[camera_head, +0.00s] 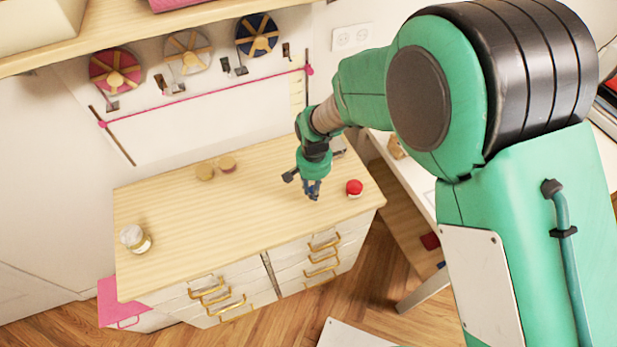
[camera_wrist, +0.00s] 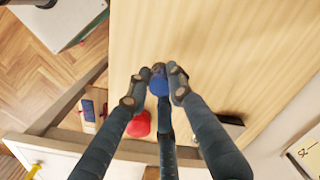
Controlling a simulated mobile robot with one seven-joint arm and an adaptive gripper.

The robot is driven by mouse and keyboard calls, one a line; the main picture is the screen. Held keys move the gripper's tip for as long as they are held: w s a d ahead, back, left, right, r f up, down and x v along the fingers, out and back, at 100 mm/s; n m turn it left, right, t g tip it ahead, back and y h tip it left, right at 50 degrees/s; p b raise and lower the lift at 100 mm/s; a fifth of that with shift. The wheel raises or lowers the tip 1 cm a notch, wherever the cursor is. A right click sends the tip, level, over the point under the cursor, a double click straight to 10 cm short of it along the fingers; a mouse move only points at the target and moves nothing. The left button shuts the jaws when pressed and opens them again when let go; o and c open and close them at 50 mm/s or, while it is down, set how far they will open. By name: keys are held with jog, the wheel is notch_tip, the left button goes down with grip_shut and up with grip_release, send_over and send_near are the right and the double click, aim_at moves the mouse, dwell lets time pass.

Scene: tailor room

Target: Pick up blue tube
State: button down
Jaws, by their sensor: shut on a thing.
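The blue tube (camera_wrist: 158,83) shows as a small blue round end between the fingers in the wrist view. My gripper (camera_wrist: 157,79) is shut on it, with its fingers around the sides. In the head view my gripper (camera_head: 313,193) points down at the right part of the wooden dresser top (camera_head: 230,215). The tube is mostly hidden there by the fingers. I cannot tell whether the tube touches the top.
A red ball-like object (camera_head: 354,187) sits close to the right of my gripper; it also shows in the wrist view (camera_wrist: 139,124). A glass jar (camera_head: 135,238) stands far left. The middle of the top is clear.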

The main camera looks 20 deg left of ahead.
jog(key=s+d, duration=0.1)
jog(key=s, duration=0.1)
jog(key=s+d, duration=0.3)
jog(key=shift+s+d+r, duration=0.35)
jog(key=shift+s+d, duration=0.05)
dwell(0.4)
